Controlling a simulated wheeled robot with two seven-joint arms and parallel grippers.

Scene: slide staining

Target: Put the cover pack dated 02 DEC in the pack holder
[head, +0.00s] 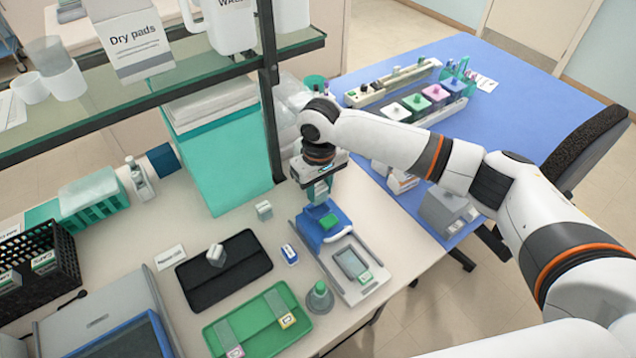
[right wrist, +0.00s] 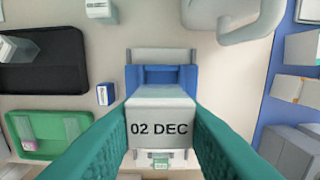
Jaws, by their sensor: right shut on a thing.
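My right gripper (head: 319,197) is shut on the cover pack, a pale grey block marked 02 DEC (right wrist: 160,128). In the right wrist view the pack sits between the two teal fingers (right wrist: 160,112), its date facing the camera. A blue holder (head: 308,234) stands on the bench below the gripper in the head view; it shows behind the pack in the right wrist view (right wrist: 136,84). The gap between pack and holder is hard to judge. My left gripper is not in view.
A black tray (head: 240,270) bears a small pale pack (head: 216,256). Near it are a loose pale block (head: 264,210), a small blue-and-white box (head: 289,254), a green tray (head: 258,340) and a grey-green knob (head: 320,298). A shelf (head: 190,72) overhangs the left.

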